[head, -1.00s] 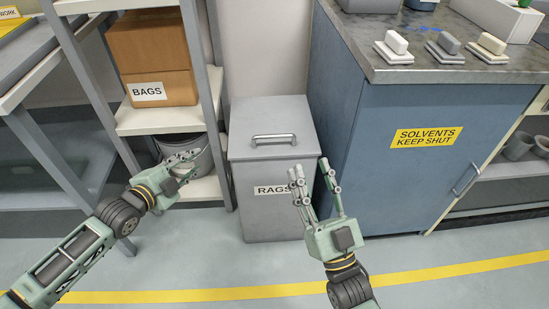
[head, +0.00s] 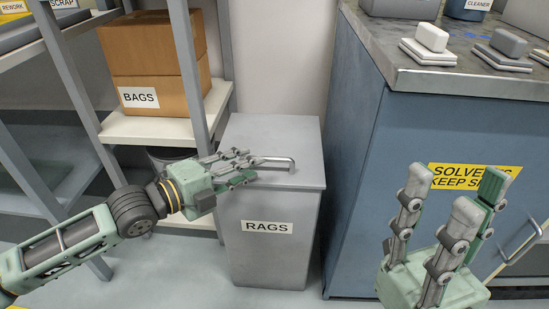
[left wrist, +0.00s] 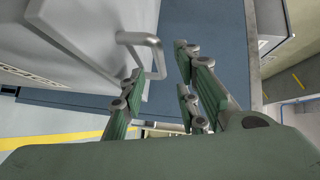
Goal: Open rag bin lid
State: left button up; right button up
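The grey rag bin (head: 268,240), labelled RAGS, stands upright between the shelf and the blue cabinet. Its flat lid (head: 275,130) is closed and has a metal bar handle (head: 290,163). My left gripper (head: 246,168) is over the lid at the handle's left end, its fingers hiding part of the bar. In the left wrist view the handle (left wrist: 158,62) reaches toward the gap between the spread fingers; contact cannot be told. My right gripper (head: 455,195) is open and empty, fingers up, in front of the cabinet.
The blue cabinet (head: 365,150) with a yellow SOLVENTS sign (head: 470,177) stands close on the bin's right. The shelf (head: 150,130) with a BAGS box (head: 160,60) is close on the left. Wall lies behind the bin; floor is clear in front.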

aim_at(267, 160)
pick_arm(q)
jog(key=shift+b+x, duration=0.95)
jog(key=shift+x, duration=2.25)
jog(key=shift+f, duration=0.1)
grip_shut()
